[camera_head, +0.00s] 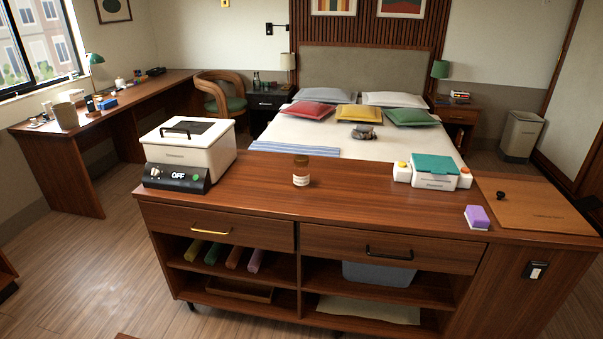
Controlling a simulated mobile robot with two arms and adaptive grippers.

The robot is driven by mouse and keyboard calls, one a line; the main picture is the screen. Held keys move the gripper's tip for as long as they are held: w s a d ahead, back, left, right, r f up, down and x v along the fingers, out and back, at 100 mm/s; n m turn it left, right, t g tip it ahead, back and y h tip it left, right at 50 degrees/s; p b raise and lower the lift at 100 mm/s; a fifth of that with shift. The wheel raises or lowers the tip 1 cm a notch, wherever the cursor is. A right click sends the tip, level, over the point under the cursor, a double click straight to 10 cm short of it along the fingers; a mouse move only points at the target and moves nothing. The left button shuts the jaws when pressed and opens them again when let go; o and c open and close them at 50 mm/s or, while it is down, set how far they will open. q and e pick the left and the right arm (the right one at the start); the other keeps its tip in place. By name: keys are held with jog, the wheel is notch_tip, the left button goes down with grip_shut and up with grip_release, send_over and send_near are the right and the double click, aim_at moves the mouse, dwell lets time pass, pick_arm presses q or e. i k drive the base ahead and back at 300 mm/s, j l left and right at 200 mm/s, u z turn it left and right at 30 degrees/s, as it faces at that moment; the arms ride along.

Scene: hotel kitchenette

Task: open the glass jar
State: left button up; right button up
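A small jar (301,173) with a dark brown lid (301,160) and a pale label stands upright on the wooden counter (340,200), near its back edge and left of the middle. The lid sits on the jar. Nothing touches the jar, and its contents cannot be made out. Neither of my grippers can be made out in the head view.
A white appliance (190,150) with a dark panel reading OFF stands left of the jar. A white box with a teal lid (435,164), a purple block (477,217) and a wooden board (535,208) lie to the right. The counter around the jar is clear. A dark shape at the right edge is unclear.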

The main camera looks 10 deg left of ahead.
aim_at(300, 173)
jog(key=z, duration=0.15)
jog(key=i+j+z, duration=0.15)
jog(key=j+z, duration=0.45)
jog(key=j, duration=0.2)
jog(key=i+j+z, duration=0.1)
jog(key=j+z, duration=0.15)
jog(key=j, duration=0.25)
